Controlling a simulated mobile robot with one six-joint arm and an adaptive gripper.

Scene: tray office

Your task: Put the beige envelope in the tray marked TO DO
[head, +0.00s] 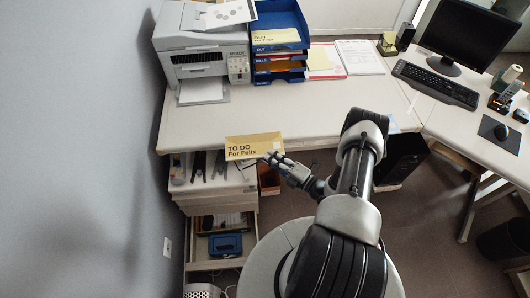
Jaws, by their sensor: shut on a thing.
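My gripper (274,159) is shut on the right end of a beige envelope (240,149). The envelope reads "TO DO For Felix" and is held out in front of the desk's near edge, above the drawer cabinet. A stack of blue trays (303,60) stands at the back of the desk, beyond the gripper. Its tiers hold papers, and their front labels are small; one seems to read BILLS, the others I cannot read surely. Another beige envelope (276,36), seemingly reading "OUT For Felix", lies in the top tray.
A printer (203,50) stands left of the trays. Papers (359,58) lie to their right. The desk (330,105) is clear between trays and near edge. A keyboard (436,84) and monitor (468,35) are at right. Below, a cabinet drawer (248,262) stands open.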

